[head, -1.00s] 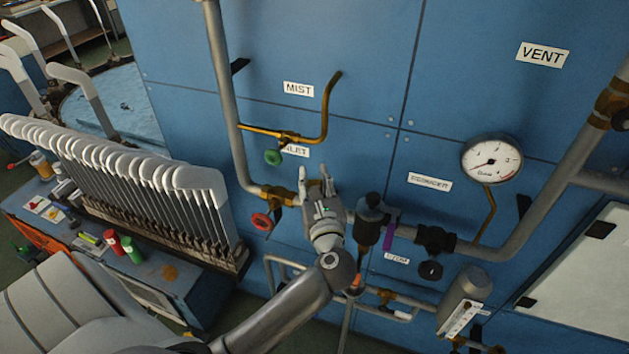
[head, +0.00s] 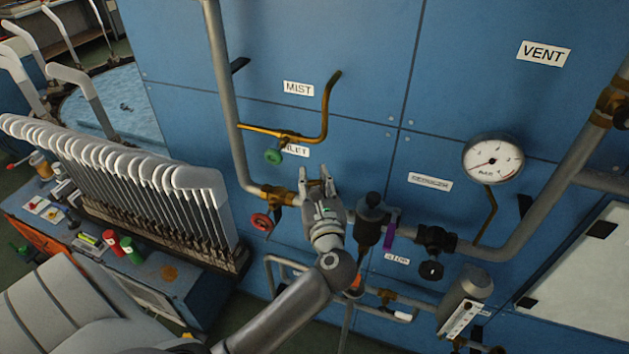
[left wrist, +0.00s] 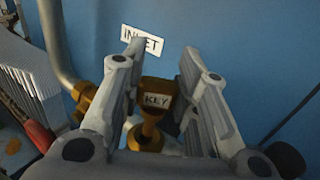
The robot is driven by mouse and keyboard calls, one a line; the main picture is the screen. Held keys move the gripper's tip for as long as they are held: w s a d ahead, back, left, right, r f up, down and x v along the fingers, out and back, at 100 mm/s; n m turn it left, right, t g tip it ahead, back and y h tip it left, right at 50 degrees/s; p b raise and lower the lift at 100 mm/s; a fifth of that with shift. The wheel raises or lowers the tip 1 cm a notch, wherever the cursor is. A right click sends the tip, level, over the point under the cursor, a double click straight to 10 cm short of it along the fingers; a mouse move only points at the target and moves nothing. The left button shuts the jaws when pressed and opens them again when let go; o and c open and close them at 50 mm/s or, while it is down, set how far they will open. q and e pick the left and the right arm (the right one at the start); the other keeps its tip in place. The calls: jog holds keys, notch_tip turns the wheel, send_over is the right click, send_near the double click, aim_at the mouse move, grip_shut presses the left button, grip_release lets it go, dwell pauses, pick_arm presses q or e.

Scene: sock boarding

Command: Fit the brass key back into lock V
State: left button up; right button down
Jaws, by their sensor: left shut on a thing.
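My left gripper (head: 316,182) is in front of the blue panel, just right of the red-handled valve. In the left wrist view my gripper's fingers (left wrist: 162,62) stand on either side of a brass key (left wrist: 155,86) with a white tag reading KEY. The gripper is shut on the key. A round brass part (left wrist: 146,136) shows below the tag; I cannot tell whether it belongs to the key or to a fitting behind it. The key is hidden in the head view. I cannot make out a lock marked V. My right gripper is not in view.
The red-handled valve (head: 262,222) on the grey pipe (head: 226,110) is close at left, below a green knob (head: 273,156). A dark cylindrical fitting (head: 368,222) is close at right. A pressure gauge (head: 492,159) is farther right.

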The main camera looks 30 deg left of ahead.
pick_arm(q)
jog(key=shift+f+b, duration=1.85)
jog(key=shift+f, duration=0.25)
jog(key=o, duration=1.1)
jog(key=shift+r, duration=0.1)
jog(key=shift+o, duration=0.2)
jog(key=v, duration=1.2)
jog(key=shift+d, duration=0.1)
